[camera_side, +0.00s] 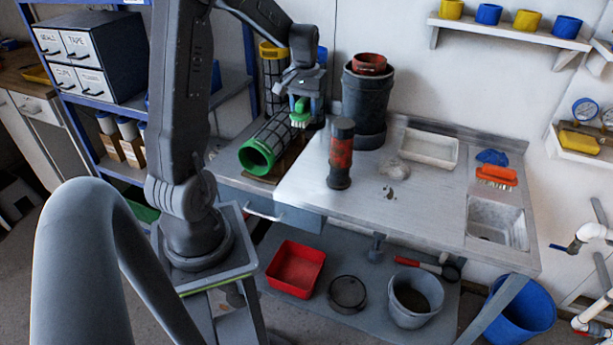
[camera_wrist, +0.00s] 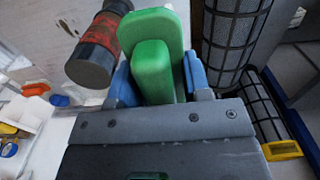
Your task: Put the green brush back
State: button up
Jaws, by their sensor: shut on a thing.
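The green brush (camera_side: 301,108) is held in my gripper (camera_side: 304,90) above the back left of the metal bench (camera_side: 400,215). Its pale bristles point down in the side view. In the wrist view the green brush (camera_wrist: 152,65) stands between the two blue fingers of my gripper (camera_wrist: 158,85), which are shut on it. The bristles are hidden there. An orange brush (camera_side: 497,175) lies at the right of the bench, behind the sink (camera_side: 497,222). It also shows small in the wrist view (camera_wrist: 36,88).
A black mesh cylinder with a green rim (camera_side: 258,155) lies just below the held brush. A black-and-red cylinder (camera_side: 341,155) and a dark bin (camera_side: 368,100) stand to its right. The bench's front middle is clear.

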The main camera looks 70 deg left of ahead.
aim_at(306, 177)
notch_tip(306, 177, down, 20)
jog(key=shift+r, duration=0.1)
dwell(0.4)
jog(key=o, duration=0.9)
notch_tip(306, 177, up, 12)
dwell(0.3)
